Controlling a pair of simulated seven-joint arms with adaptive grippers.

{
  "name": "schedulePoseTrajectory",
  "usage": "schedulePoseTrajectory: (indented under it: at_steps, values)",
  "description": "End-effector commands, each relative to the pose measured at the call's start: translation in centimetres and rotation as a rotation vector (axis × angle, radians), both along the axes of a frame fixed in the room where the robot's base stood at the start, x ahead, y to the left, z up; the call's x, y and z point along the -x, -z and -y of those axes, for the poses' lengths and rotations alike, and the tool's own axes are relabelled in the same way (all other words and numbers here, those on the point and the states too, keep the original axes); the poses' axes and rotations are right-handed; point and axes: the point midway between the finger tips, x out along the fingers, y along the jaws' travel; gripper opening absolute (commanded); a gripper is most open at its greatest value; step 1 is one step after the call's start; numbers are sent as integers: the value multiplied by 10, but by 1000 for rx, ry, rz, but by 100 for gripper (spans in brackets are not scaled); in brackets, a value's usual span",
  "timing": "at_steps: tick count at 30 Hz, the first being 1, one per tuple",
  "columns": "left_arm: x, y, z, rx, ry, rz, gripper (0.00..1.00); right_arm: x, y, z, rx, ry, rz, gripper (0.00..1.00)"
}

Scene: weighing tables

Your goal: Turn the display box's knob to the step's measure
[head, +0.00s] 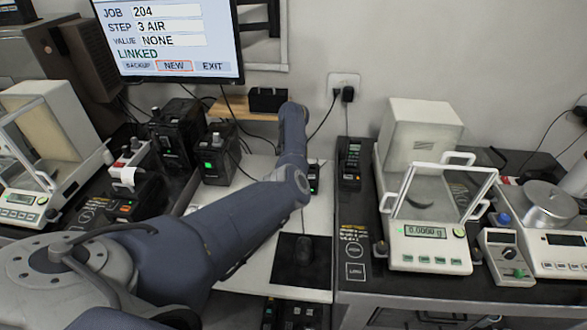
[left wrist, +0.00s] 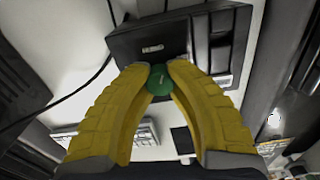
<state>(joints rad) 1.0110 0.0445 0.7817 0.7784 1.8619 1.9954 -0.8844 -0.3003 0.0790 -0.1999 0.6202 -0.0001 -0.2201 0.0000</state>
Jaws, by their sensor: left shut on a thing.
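In the left wrist view a dark box (left wrist: 150,38) with a small pale label stands at the top. A round green knob (left wrist: 159,80) shows in front of it. The yellow fingertips of my left gripper (left wrist: 160,70) are shut on this knob, one on each side. The knob's pointer and scale cannot be read. In the head view my left arm hides its gripper and the knob. The monitor (head: 170,40) reads JOB 204, STEP 3 AIR, VALUE NONE, LINKED.
A balance with an open glass shield (head: 430,245) reads 0.0000 g on the right table. A small knob box (head: 507,258) and another scale (head: 548,215) stand beside it. Black boxes (head: 218,155) stand left of my arm.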

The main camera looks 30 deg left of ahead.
Motion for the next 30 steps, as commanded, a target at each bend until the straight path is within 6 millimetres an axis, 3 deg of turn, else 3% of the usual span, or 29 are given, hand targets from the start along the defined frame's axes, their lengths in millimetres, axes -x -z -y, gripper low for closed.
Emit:
schedulePoseTrajectory:
  at_steps: [18, 30]
  values:
    - [-3, -5, -2, -8, 531, 8, 0, 0, 0, 0, 0, 0, 0, 0]
    - [-3, -5, -2, -9, 700, 9, 0, 0, 0, 0, 0, 0, 0, 0]
